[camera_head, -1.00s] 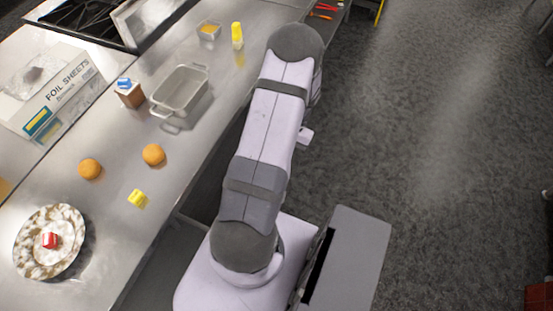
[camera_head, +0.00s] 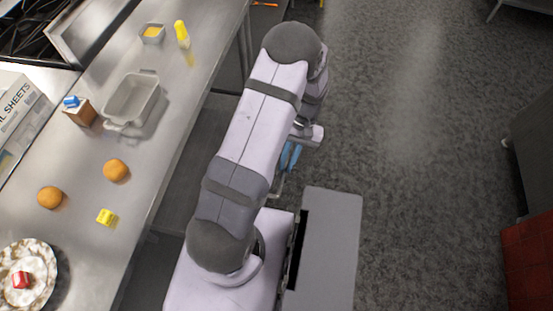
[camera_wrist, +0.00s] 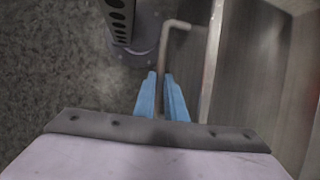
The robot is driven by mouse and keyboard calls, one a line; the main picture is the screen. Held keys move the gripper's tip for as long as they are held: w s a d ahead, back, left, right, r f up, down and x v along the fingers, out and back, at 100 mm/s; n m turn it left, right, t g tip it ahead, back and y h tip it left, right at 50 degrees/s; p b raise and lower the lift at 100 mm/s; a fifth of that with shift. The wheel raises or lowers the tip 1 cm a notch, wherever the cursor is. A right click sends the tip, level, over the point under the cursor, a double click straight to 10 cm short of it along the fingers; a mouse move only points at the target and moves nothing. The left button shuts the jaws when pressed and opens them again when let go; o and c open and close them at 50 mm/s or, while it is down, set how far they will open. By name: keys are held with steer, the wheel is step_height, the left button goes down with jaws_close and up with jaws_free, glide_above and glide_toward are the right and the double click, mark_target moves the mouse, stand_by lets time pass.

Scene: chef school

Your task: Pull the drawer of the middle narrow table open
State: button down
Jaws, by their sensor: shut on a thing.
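My gripper (camera_wrist: 162,98) has blue fingers, closed around a thin metal handle bar (camera_wrist: 164,55) in the wrist view. The bar bends at its far end toward a narrow, upright front panel (camera_wrist: 211,60), which looks like the drawer's front. A greyish surface (camera_wrist: 262,90) lies beyond the panel; I cannot tell how far the drawer is open. In the head view my gripper (camera_head: 290,156) shows low beside the metal table (camera_head: 160,150), right of my arm. My arm hides most of the drawer area there.
On the table stand a grey baking dish (camera_head: 132,99), a brown carton (camera_head: 80,114), two round buns (camera_head: 116,170), a yellow block (camera_head: 107,217) and a plate (camera_head: 40,262). A reddish-brown box (camera_head: 528,260) stands at the right. Grey floor (camera_head: 420,120) is clear between.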

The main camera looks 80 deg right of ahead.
steer(key=shift+d+r, duration=0.1)
steer(key=c, duration=1.8)
jaws_free()
steer(key=shift+b+v, duration=1.25)
steer(key=shift+v, duration=2.35)
steer(key=shift+w, duration=0.1)
